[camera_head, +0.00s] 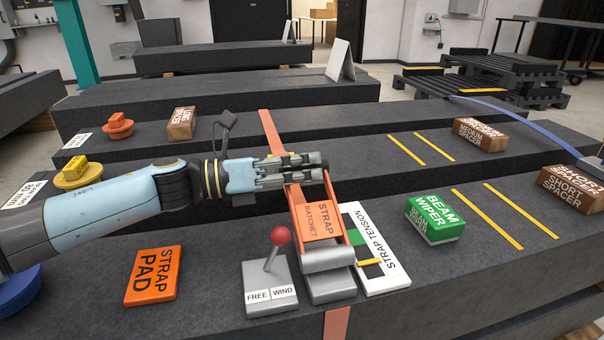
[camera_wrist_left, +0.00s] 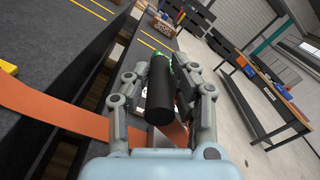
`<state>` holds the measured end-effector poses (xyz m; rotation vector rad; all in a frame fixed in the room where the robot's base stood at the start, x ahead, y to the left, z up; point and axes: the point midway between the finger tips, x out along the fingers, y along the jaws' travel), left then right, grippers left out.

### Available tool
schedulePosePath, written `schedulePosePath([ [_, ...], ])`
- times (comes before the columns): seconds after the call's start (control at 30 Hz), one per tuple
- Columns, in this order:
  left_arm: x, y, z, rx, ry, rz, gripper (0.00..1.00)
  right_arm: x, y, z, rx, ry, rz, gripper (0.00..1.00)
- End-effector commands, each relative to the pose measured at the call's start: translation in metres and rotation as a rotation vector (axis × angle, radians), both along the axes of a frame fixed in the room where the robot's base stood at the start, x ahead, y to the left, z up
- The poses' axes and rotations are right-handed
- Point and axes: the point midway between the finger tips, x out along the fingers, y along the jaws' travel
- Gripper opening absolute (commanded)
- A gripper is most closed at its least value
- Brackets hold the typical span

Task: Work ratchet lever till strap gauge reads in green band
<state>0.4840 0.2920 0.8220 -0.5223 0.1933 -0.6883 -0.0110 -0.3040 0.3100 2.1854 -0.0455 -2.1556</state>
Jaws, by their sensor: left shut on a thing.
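The orange strap ratchet (camera_head: 322,222) stands on the near granite beam, with its lever raised. My left gripper (camera_head: 312,168) is shut on the black grip at the lever's top; the black grip (camera_wrist_left: 160,90) shows between the fingers in the left wrist view. The white strap tension gauge (camera_head: 389,272) lies just right of the ratchet. Its yellow pointer (camera_head: 369,262) sits below the green band (camera_head: 356,237), over a dark part. A selector box (camera_head: 270,298) marked FREE and WIND is at left, its red-knobbed lever leaning right. My right gripper is out of view.
The orange strap (camera_head: 337,325) crosses the beams under the ratchet. An orange strap pad (camera_head: 153,275) lies left, a green beam wiper (camera_head: 435,218) right. Brown spacers (camera_head: 571,187) sit farther right. A dark gap separates the beams. Yellow and orange knobs stand at far left.

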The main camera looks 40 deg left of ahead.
Motion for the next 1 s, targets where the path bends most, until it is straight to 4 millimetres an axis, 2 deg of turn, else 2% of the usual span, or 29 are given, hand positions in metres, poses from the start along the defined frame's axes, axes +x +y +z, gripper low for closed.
schedulePosePath([
  [0.03,-0.003,-0.003,0.010,0.036,-0.032,-0.004,0.00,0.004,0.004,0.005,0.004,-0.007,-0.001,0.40],
  [0.2,-0.012,-0.015,0.030,0.156,-0.137,-0.003,0.00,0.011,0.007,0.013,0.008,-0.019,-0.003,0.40],
  [0.5,-0.033,-0.038,0.056,0.367,-0.317,-0.003,0.00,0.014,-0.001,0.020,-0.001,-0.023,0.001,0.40],
  [1.0,-0.058,-0.068,0.073,0.591,-0.506,-0.002,0.00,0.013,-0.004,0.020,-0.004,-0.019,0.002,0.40],
])
